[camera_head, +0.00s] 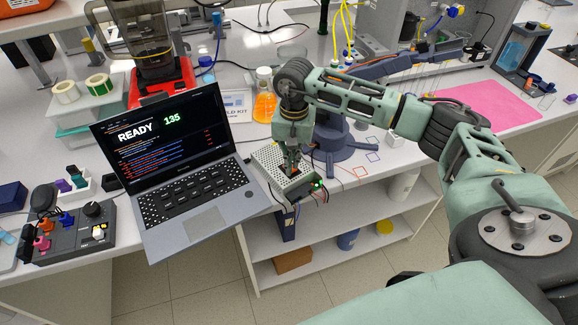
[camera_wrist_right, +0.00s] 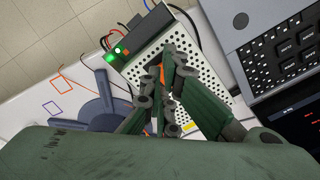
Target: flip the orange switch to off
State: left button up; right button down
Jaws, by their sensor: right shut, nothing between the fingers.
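A light perforated metal box (camera_head: 270,160) sits at the bench's front edge, right of the laptop. It also shows in the wrist view (camera_wrist_right: 205,62), where a small orange switch (camera_wrist_right: 162,73) shows partly between and behind my fingers. Which way the switch is tipped I cannot tell. A green light (camera_head: 318,185) glows on the box's dark end panel, also in the wrist view (camera_wrist_right: 110,58). My right gripper (camera_head: 293,168) points down over the box with its fingers shut and empty, right at the switch. Whether it touches the switch is unclear. My left gripper is not in view.
An open laptop (camera_head: 190,195) showing "READY 135" stands close on the left. A flask of orange liquid (camera_head: 264,100) stands behind the box. A blue-grey stand (camera_head: 340,148) is to its right, with wires nearby. A pink mat (camera_head: 490,106) lies farther right.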

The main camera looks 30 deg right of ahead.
jog(key=shift+s+f+b, duration=0.1)
jog(key=shift+f+b, duration=0.85)
jog(key=shift+f, duration=0.15)
dwell(0.4)
jog(key=shift+r+p, duration=0.45)
jog(key=shift+r, duration=0.3)
jog(key=shift+r+p, duration=1.25)
jog(key=shift+r, duration=1.55)
